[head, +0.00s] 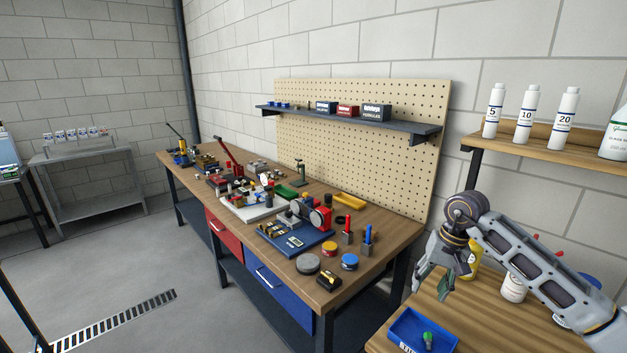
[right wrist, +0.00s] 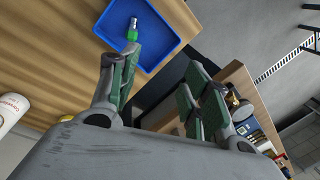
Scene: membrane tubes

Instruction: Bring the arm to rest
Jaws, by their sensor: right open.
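My right gripper (head: 441,282) is in the head view at the lower right, above the left end of a wooden bench (head: 396,341). Its two green-padded fingers show apart in the right wrist view (right wrist: 160,90), with nothing between them. The arm comes in from the right edge and is bent at the wrist. A blue tray (head: 410,322) lies on the bench below the gripper, with a small green-capped item (head: 427,338) in it. The tray also shows in the right wrist view (right wrist: 113,20), beyond the fingers. My left gripper is not in view.
A yellow bottle (head: 473,262) and a white bottle (head: 514,287) stand close behind and beside my right arm. A shelf (head: 527,140) with several white bottles is above. A long workbench (head: 340,283) crowded with tools and parts stands to the left, with a gap between the benches.

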